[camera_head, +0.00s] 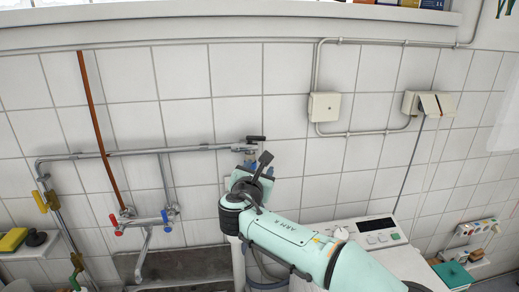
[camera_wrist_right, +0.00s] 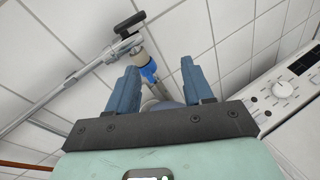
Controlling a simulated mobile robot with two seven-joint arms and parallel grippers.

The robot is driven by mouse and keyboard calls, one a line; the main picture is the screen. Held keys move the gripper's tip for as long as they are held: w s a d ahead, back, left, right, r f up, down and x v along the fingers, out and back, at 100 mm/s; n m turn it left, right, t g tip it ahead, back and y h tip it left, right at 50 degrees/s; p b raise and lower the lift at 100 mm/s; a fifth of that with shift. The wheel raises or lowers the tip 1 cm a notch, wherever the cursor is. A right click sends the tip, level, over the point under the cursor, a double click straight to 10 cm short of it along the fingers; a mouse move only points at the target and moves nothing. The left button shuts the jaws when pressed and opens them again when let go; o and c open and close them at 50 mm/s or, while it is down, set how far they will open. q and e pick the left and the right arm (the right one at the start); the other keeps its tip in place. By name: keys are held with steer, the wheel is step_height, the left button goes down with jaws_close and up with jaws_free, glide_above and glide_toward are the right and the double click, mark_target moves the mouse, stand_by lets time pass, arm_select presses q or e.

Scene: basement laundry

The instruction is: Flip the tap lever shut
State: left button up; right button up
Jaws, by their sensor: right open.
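The tap's black lever (camera_head: 256,138) sits at the right end of the grey wall pipe. In the head view it looks roughly level. In the right wrist view the lever (camera_wrist_right: 129,22) is at the upper left, above a blue fitting (camera_wrist_right: 149,72). My right gripper (camera_wrist_right: 159,66) is open, its two blue fingers apart and nothing held between them. The lever lies beyond the fingertips, up and to the left, apart from them. In the head view my right arm hides much of the gripper and the area below the tap. My left gripper is out of view.
A mixer tap with red and blue handles (camera_head: 144,222) is on the wall to the left, above a grey sink (camera_head: 180,266). A white washing machine (camera_head: 372,238) stands at the right. Junction boxes (camera_head: 324,107) and conduit run above. The tiled wall is close behind the lever.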

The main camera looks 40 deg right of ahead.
steer(key=s+d+f+m+g+y, duration=0.2)
steer(key=d+f+m+g, duration=0.2)
steer(key=f+m, duration=0.25)
steer(key=n+t+y+p, duration=0.5)
steer(key=n+t+y, duration=0.5)
steer(key=n+y, duration=1.1)
glide_toward(256, 140)
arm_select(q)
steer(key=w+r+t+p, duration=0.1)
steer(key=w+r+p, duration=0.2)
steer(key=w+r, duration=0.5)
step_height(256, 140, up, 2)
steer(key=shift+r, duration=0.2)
arm_select(e)
steer(key=w+a+r+n+h, duration=0.1)
steer(key=w+a+n+h, duration=0.2)
steer(key=w, duration=0.3)
steer(key=shift+r, duration=0.35)
